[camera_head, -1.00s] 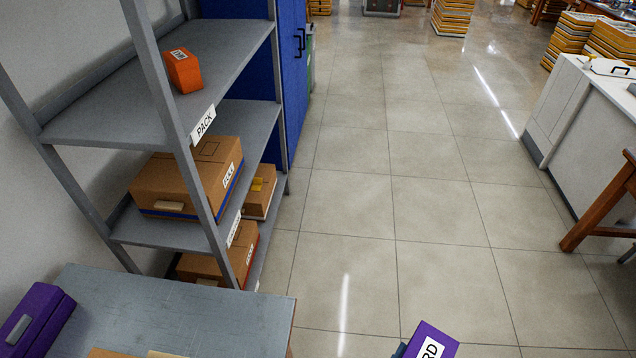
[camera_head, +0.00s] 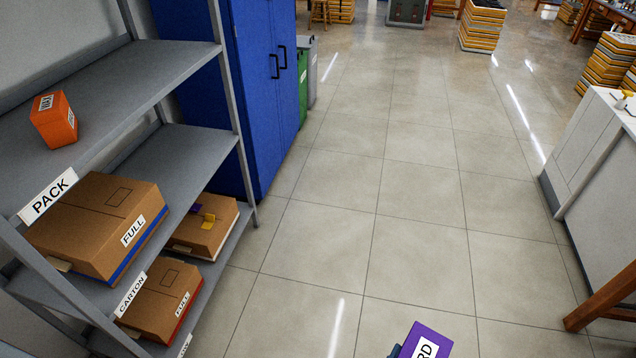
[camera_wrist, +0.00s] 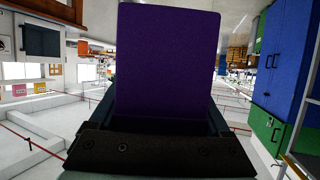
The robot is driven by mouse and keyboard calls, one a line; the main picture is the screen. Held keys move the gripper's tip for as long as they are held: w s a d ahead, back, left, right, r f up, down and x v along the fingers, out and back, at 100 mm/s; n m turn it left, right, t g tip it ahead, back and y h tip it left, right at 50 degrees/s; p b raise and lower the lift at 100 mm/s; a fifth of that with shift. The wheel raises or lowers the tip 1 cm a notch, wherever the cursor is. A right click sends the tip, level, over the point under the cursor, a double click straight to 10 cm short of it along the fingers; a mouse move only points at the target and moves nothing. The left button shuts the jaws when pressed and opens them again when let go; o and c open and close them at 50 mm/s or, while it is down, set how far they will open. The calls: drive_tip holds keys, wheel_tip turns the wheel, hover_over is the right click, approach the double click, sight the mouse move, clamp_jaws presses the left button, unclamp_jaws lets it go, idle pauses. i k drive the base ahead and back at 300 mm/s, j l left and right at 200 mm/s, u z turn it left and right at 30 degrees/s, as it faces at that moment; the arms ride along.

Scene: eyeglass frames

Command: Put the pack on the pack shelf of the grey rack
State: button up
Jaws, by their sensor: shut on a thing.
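A purple pack with a white label (camera_head: 426,344) shows at the bottom edge of the head view, right of the middle. My gripper (camera_head: 398,351) is shut on it; only a small dark part of the gripper shows there. In the wrist view the purple pack (camera_wrist: 168,62) stands between the dark fingers (camera_wrist: 165,122) and fills the middle. The grey rack (camera_head: 150,68) is on the left. Its upper visible shelf bears a PACK sign (camera_head: 47,195) and an orange box (camera_head: 54,119). The rest of that shelf is bare. The held pack is apart from the rack, over the floor.
A blue cabinet (camera_head: 235,90) stands behind the rack. A white counter (camera_head: 600,160) is at right. The floor between (camera_head: 330,230) is clear.

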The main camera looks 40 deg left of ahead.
sight(146, 77)
drive_tip(key=i+j+u, duration=0.2)
drive_tip(key=i+u, duration=1.1)
drive_tip(key=k+l, duration=0.05)
drive_tip(key=k, duration=0.05)
